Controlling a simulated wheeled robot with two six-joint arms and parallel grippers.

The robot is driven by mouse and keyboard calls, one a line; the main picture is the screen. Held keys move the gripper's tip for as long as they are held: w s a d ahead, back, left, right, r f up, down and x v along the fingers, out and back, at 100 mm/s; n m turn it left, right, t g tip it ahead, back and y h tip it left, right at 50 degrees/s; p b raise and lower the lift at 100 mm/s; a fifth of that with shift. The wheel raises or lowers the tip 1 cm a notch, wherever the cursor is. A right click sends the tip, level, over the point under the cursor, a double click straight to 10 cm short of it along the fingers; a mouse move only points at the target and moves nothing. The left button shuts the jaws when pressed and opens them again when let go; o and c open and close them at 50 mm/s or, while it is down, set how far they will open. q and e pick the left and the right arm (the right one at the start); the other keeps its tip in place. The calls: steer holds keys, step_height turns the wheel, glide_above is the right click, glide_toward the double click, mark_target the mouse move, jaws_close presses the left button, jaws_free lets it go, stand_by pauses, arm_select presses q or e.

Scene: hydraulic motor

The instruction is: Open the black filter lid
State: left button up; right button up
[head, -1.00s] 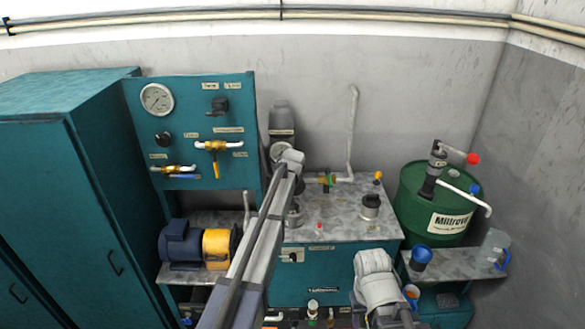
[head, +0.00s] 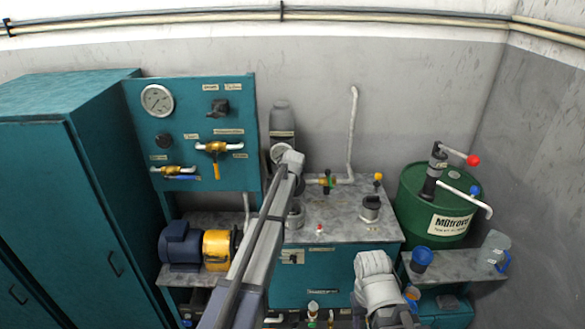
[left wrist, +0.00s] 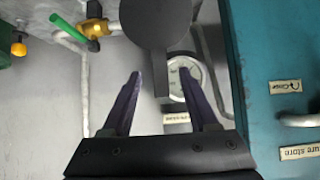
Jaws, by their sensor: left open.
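The black filter lid (left wrist: 156,25) appears in the left wrist view as a dark round disc with a narrow handle (left wrist: 160,78) pointing down. My left gripper (left wrist: 160,74) is open, with one finger on each side of the handle; clear gaps show, and I see no contact. In the head view the left gripper's fingers are hidden behind my wrist. My right arm is at the lower right, but its gripper does not show.
A round gauge (left wrist: 177,88) sits behind the handle. The teal panel (head: 190,95) with valves stands left of the filter. A white pipe (head: 352,135) and a green valve (head: 326,182) are to its right. A green barrel (head: 410,195) stands at the right.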

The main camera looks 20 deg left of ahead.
arm_select(q)
steer(key=p+v, duration=0.4)
steer(key=v, duration=0.4)
steer(key=shift+p, duration=0.4)
steer(key=shift+w, duration=0.1)
